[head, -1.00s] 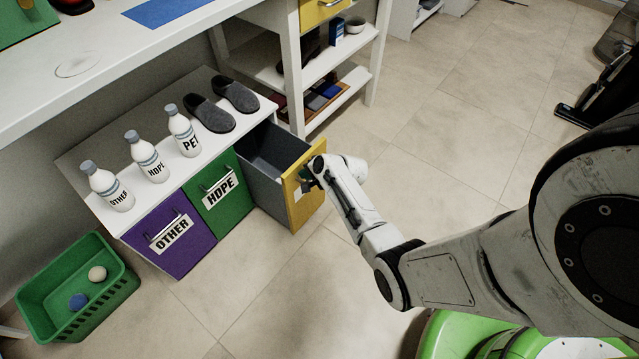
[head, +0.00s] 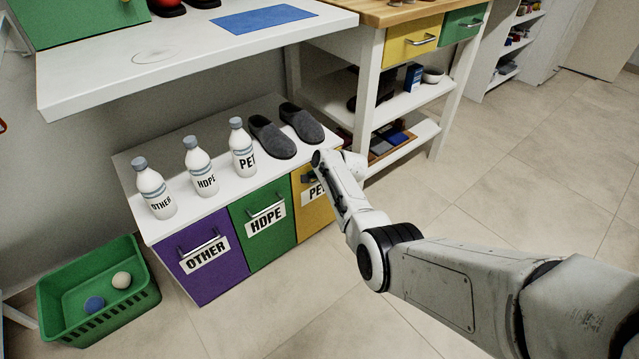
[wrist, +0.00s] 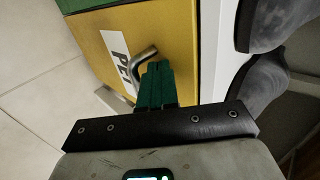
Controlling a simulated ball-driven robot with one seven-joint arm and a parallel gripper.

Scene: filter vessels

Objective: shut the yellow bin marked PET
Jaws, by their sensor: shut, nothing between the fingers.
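The yellow PET bin (head: 308,215) is at the right end of the low white cabinet. Its front looks level with the purple OTHER bin (head: 205,262) and the green HDPE bin (head: 263,225). In the wrist view the yellow front (wrist: 182,40) fills the middle, with its white PET label (wrist: 117,58) and bent metal handle (wrist: 146,62). My gripper (wrist: 157,80) is shut and empty, its green fingertips at the handle beside the label; I cannot tell if they touch. In the head view my arm's end hides part of the yellow front.
Bottles marked OTHER (head: 154,190), HDPE (head: 199,167) and PET (head: 242,148) stand on the cabinet top beside grey slippers (head: 272,138). A green basket (head: 125,305) with two balls is at the left. A white shelf unit (head: 443,110) stands to the right. Floor in front is clear.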

